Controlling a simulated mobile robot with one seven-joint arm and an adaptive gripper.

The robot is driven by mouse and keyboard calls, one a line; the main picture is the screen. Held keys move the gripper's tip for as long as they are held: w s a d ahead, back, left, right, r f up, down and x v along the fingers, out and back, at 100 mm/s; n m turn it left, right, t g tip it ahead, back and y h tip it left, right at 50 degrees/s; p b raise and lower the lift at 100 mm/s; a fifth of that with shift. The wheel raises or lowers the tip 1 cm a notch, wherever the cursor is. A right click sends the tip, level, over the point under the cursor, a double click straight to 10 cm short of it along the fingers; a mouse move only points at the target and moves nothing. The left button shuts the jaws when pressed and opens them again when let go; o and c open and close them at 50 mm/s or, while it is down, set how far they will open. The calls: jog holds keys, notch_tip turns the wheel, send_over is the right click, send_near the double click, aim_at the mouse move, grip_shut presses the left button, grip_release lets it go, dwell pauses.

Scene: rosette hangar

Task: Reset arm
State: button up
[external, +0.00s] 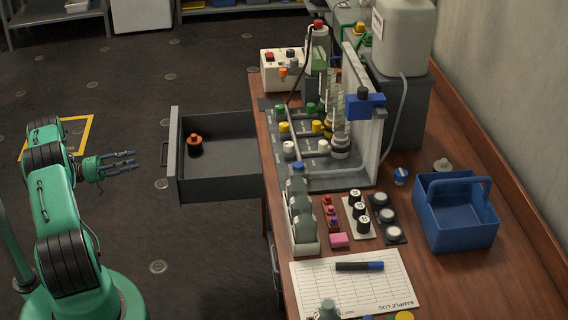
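My gripper (134,160) is at the left, on the end of my green arm. It points right, toward the open grey drawer (174,172). Its fingers look apart, with nothing between them. It hangs over the dark floor, a short gap left of the drawer's front panel. My arm is folded, with its bend high at the left of the picture.
A small black bottle with an orange cap (195,146) stands in the open drawer. The wooden bench (445,285) holds a lab rig, a blue basket (455,228), a sample log sheet (312,290) with a marker, and small bottles. The floor around my arm is clear.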

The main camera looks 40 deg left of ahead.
jog(key=w+d+r+m+g, duration=0.1)
jog(key=w+d+r+g, duration=0.35)
jog(key=d+r, duration=0.35)
jog(key=w+d+r+m+g, duration=0.1)
jog(key=w+d+r+g, duration=0.2)
jog(key=w+d+r, duration=0.55)
jog(key=s+d+r+m+g+y, duration=0.1)
jog(key=s+d+r+g+y, duration=0.15)
jog(key=d+r, duration=0.7)
jog(key=s+d+r+m+g+y, duration=0.15)
jog(key=s+d+r, duration=0.25)
jog(key=d+r, duration=0.5)
jog(key=s+d+r+m+g+y, duration=0.15)
jog(key=s+d+r+y, duration=0.45)
jog(key=s+d+r, duration=0.75)
jog(key=s+d+m+t+y, duration=0.1)
jog(key=s+d, duration=0.3)
jog(key=s, duration=0.6)
jog(key=s+d+m+t+y, duration=0.1)
jog(key=s+d+t+y, duration=0.2)
jog(key=s, duration=0.8)
jog(key=shift+s+d+r+m+t, duration=0.15)
jog(key=shift+s+d+m+t, duration=0.2)
jog(key=shift+d, duration=0.2)
